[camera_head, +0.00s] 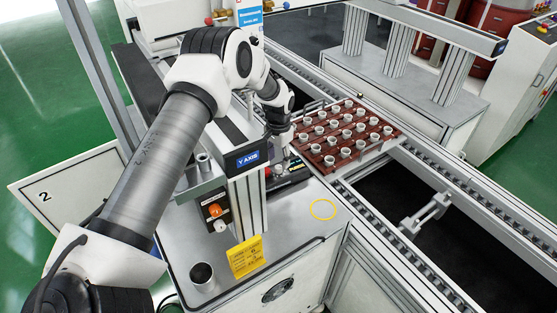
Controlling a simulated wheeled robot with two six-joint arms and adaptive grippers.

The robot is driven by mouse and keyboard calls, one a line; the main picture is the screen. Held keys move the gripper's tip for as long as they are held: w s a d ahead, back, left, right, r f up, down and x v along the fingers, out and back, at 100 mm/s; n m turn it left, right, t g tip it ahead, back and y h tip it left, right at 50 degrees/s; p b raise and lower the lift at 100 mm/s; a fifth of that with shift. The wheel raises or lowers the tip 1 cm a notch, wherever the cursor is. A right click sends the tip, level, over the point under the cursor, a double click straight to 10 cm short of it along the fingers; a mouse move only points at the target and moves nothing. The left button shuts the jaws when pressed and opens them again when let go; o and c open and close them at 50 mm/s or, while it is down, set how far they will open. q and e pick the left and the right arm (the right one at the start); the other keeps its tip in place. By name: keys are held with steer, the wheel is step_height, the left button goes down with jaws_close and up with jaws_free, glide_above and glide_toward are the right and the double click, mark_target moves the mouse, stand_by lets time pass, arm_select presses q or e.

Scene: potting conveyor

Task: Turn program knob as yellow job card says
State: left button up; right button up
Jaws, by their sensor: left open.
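The yellow job card (245,256) stands at the front edge of the grey cabinet top; its print is too small to read. A small box below the Y AXIS sign carries an orange knob (215,210) and a white knob (221,226). A dark round fitting (277,291) is on the cabinet's front face. I cannot tell which of these is the program knob. My left gripper (281,157) is open, pointing down behind the Y AXIS post, beside the brown tray and apart from both knobs and the card. Its fingertips are small and partly unclear. My right gripper is not in view.
A brown tray (309,160) with several white pots sits on the conveyor. A metal cup (202,274) stands at the cabinet's front left. A yellow ring (323,209) marks bare cabinet top. The Y AXIS post (249,206) stands between my left gripper and the knob box.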

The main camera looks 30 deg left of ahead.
mark_target(278, 167)
arm_select(q)
step_height(278, 167, down, 4)
steer(key=shift+r+p, duration=0.2)
steer(key=shift+p, duration=0.1)
jaws_close()
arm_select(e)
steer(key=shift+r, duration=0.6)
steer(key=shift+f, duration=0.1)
arm_select(q)
steer(key=m+b, duration=0.3)
steer(key=shift+f, duration=0.15)
steer(key=shift+m+b, duration=1)
steer(key=shift+m, duration=0.1)
steer(key=shift+m+b, duration=0.55)
steer(key=shift+m, duration=0.45)
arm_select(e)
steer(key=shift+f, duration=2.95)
arm_select(q)
steer(key=shift+r, duration=0.2)
